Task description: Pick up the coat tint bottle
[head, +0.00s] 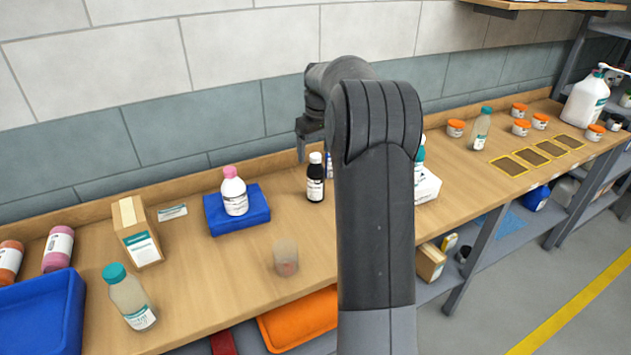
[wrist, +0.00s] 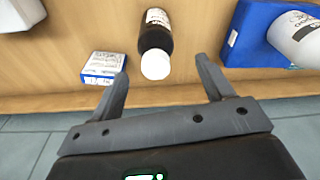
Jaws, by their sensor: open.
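A dark bottle with a white cap and a white label (head: 315,186) stands upright on the wooden counter near the back wall. It looks like the coat tint bottle, but I cannot read its label. My gripper (head: 302,150) is open and empty, pointing down above and slightly left of this bottle in the head view. In the wrist view the dark bottle (wrist: 157,38) appears between and beyond the open fingers (wrist: 162,68), its cap towards me. I see no contact.
A small blue-and-white box (wrist: 102,66) stands close beside the bottle. A pink-capped white bottle (head: 234,196) rests on a folded blue towel (head: 262,213) to the left. A clear cup (head: 286,258) stands nearer the front. My arm hides part of the counter.

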